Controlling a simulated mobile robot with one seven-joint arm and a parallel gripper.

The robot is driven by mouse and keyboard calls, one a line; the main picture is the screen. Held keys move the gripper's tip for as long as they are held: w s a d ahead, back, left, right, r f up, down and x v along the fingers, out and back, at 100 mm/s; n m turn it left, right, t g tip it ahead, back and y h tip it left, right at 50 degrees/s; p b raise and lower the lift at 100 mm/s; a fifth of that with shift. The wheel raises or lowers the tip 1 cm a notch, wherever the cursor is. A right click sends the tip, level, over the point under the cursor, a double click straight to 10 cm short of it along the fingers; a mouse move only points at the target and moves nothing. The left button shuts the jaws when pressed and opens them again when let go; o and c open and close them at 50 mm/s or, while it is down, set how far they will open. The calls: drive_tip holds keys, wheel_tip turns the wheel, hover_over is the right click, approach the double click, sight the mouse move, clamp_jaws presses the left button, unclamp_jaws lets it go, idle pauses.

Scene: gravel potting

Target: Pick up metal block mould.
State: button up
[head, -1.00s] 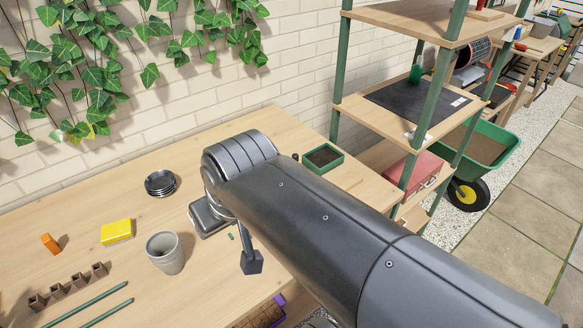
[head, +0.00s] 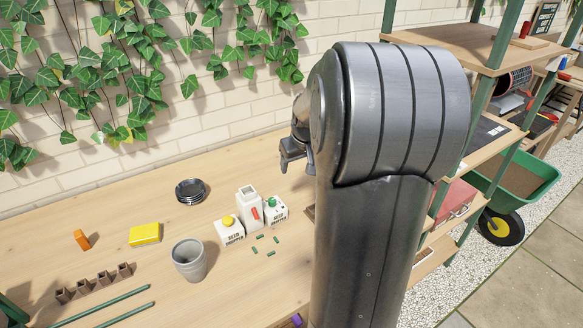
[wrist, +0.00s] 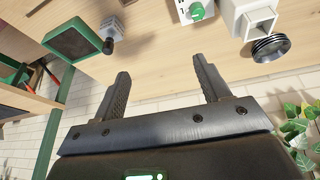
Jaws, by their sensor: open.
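A small grey metal block with a dark round knob (wrist: 113,25), which looks like the metal block mould, stands on the wooden bench in the wrist view. It is beside a green tray of dark soil, near the top of that view. In the head view my arm hides this part of the bench. My gripper (wrist: 160,85) is open and empty, with its two fingers apart and nothing between them. The block lies beyond the left finger in the wrist view, apart from it. In the head view my gripper (head: 298,162) is above the back of the bench.
The green tray (wrist: 75,43) stands close to the block. Two seed droppers (head: 229,231) (head: 274,210), a white bottle (head: 249,205), black saucers (head: 190,191) and a grey pot (head: 189,260) stand left of my arm. Green shelf posts (wrist: 66,83) rise near the tray.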

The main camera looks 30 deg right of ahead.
drive_tip(key=shift+m, duration=0.4)
drive_tip(key=w+d+f, duration=0.1)
drive_tip(key=d+f, duration=0.3)
drive_tip(key=w+d+f, duration=0.1)
drive_tip(key=d+f, duration=0.3)
drive_tip(key=w+d+f, duration=0.1)
drive_tip(key=d+f, duration=0.3)
drive_tip(key=f, duration=0.1)
drive_tip(key=shift+w+d, duration=0.3)
drive_tip(key=shift+d+x, duration=0.15)
drive_tip(key=shift+x, duration=1.2)
drive_tip(key=shift+d+x, duration=0.15)
drive_tip(key=shift+x, duration=1.2)
drive_tip(key=shift+s, duration=0.15)
drive_tip(key=shift+c, duration=0.3)
drive_tip(key=c, duration=1.2)
